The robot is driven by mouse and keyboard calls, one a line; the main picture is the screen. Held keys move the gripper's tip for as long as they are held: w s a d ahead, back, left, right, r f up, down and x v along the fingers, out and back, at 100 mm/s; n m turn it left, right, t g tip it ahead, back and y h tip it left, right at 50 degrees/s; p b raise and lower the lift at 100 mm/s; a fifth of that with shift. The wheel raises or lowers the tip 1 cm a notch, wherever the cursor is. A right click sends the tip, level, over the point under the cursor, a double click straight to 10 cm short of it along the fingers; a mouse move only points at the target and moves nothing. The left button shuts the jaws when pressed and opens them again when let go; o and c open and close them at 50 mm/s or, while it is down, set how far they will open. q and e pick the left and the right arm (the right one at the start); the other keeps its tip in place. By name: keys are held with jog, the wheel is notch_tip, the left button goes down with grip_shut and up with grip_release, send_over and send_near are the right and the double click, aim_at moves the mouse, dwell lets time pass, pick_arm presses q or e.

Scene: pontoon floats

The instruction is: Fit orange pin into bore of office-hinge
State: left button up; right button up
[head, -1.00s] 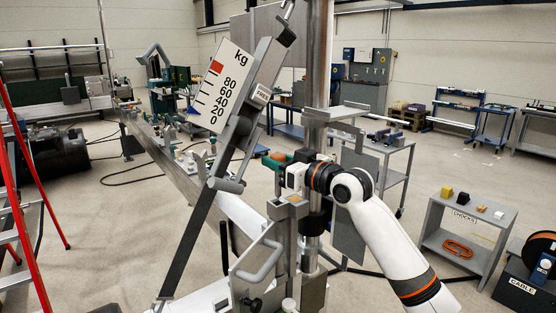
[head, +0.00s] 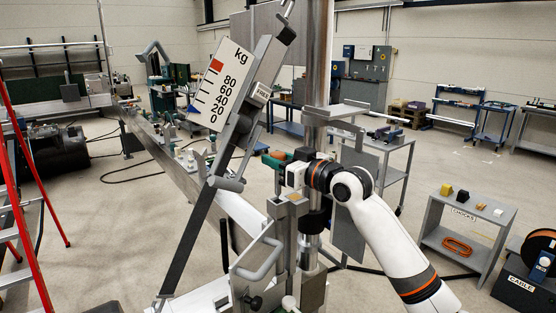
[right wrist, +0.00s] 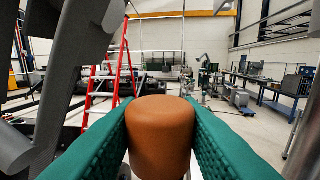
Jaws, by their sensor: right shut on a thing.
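My right gripper (head: 274,159) has green fingers and is shut on the orange pin. In the right wrist view the pin (right wrist: 160,135) is a plain orange-brown cylinder with its rounded end showing between the two green fingers (right wrist: 160,118). In the head view the pin is mostly hidden by the fingers. The gripper is beside the steel column, above a grey bracket (head: 288,208) with a square top. I cannot tell which part is the office-hinge or see its bore. My left gripper is not in view.
A tilted arm with a kg scale plate (head: 222,85) stands left of the gripper, close to it. A steel column (head: 317,70) rises behind. A red ladder (head: 30,190) is at the left.

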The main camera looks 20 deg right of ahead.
jog(key=shift+p, duration=0.3)
dwell(0.5)
jog(key=shift+f+b, duration=2.8)
jog(key=shift+f, duration=1.45)
jog(key=o, duration=1.1)
jog(key=shift+s, duration=0.1)
jog(key=b, duration=0.6)
send_near(279, 193)
jog(key=shift+s+d, duration=0.45)
jog(key=shift+s, duration=0.1)
jog(key=shift+f, duration=0.1)
